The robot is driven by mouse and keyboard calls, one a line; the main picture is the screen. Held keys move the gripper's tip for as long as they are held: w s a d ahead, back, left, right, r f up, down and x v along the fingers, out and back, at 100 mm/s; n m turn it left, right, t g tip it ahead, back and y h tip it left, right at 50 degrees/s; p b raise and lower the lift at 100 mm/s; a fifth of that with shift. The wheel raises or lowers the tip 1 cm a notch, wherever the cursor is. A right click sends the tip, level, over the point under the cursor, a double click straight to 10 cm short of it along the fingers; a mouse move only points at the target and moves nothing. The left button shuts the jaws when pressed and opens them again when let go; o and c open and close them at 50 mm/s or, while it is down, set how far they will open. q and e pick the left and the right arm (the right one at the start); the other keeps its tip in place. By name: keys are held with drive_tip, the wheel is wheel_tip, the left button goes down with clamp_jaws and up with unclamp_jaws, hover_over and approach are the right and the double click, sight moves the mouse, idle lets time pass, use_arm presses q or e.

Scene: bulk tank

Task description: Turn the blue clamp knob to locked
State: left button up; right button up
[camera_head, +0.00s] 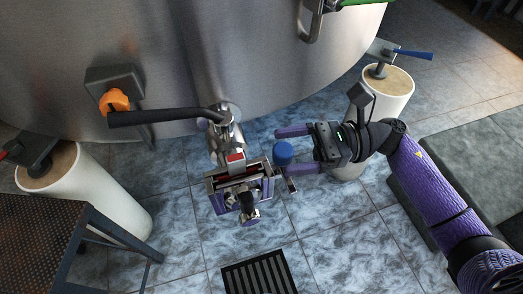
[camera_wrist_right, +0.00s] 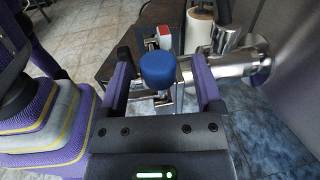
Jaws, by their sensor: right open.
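The blue clamp knob (camera_head: 283,152) sits on the right side of a purple and metal clamp block (camera_head: 226,190) below the tank's outlet pipe. In the right wrist view the round blue knob (camera_wrist_right: 158,69) shows between my two purple fingers. My right gripper (camera_head: 283,150) comes in from the right and is open, with its fingers on either side of the knob. A gap shows between the knob and the fingers in the wrist view (camera_wrist_right: 162,85). The knob's lock marking cannot be read. My left gripper is not in view.
A large steel tank (camera_head: 230,60) fills the back, with a long black lever (camera_head: 165,118) and an orange knob (camera_head: 115,101) on it. White cylindrical posts stand at left (camera_head: 85,190) and right (camera_head: 390,95). A floor drain (camera_head: 259,274) lies in front. A dark perforated step (camera_head: 40,235) stands left.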

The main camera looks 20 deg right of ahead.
drive_tip(key=a, duration=0.3)
drive_tip(key=shift+w+a, duration=0.15)
drive_tip(key=shift+a, duration=0.15)
drive_tip(key=shift+c, duration=0.2)
